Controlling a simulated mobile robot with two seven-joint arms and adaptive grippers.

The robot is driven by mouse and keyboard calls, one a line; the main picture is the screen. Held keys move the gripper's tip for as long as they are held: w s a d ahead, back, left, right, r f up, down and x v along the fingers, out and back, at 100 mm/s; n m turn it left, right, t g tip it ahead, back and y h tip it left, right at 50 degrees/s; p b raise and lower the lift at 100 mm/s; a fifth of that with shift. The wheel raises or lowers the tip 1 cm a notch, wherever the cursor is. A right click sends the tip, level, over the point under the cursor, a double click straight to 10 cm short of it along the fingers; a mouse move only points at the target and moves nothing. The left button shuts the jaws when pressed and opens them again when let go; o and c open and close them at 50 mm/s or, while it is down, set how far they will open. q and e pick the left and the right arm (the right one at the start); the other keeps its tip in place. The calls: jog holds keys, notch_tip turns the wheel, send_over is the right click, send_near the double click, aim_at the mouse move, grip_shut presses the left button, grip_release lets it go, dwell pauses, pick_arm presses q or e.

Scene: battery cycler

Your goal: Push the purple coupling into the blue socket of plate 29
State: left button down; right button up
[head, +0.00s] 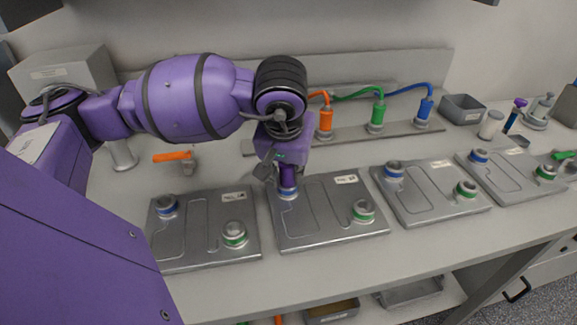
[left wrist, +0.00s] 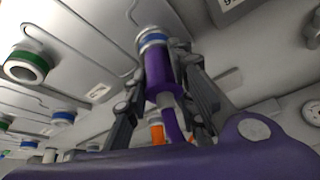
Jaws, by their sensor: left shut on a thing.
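My left gripper (head: 284,170) is shut on the purple coupling (head: 288,178) above the second plate from the left (head: 325,229). The coupling points down at the plate's blue-ringed socket (head: 288,193). In the left wrist view the coupling (left wrist: 158,68) stands between the fingers (left wrist: 160,75). Its end meets the blue-ringed socket (left wrist: 152,37) in line with it; how deep it sits, I cannot tell. The plate's green-ringed socket (head: 363,210) is free. The plate labels are too small to read. My right gripper is not in view.
Other grey plates lie left (head: 203,255) and right (head: 430,207), each with blue and green sockets. Behind stand orange (head: 325,121), green (head: 377,115) and blue (head: 425,107) connectors with cables. An orange-handled valve (head: 174,156) is at the back left. The front bench strip is clear.

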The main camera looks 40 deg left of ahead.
pick_arm(q)
jog(key=c, duration=1.4)
grip_release()
jog(key=shift+o, duration=0.6)
jog(key=o, duration=0.3)
jog(key=shift+r, duration=0.1)
jog(key=v, duration=1.2)
